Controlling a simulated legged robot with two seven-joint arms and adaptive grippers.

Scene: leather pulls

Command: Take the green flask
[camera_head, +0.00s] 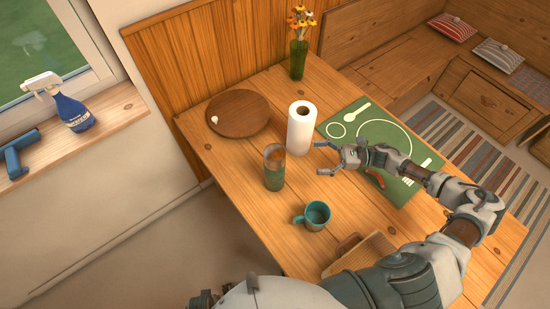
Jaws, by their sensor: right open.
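The green flask (274,172) stands upright on the wooden table, with a brownish upper part and a green lower part. My right gripper (322,158) is open and empty, with its fingers pointing left towards the flask. It is to the right of the flask and apart from it, above the table by the near edge of the green placemat. My right arm comes in from the lower right. My left gripper does not show.
A paper towel roll (300,132) stands just behind the flask. A teal mug (316,215) is in front of it.

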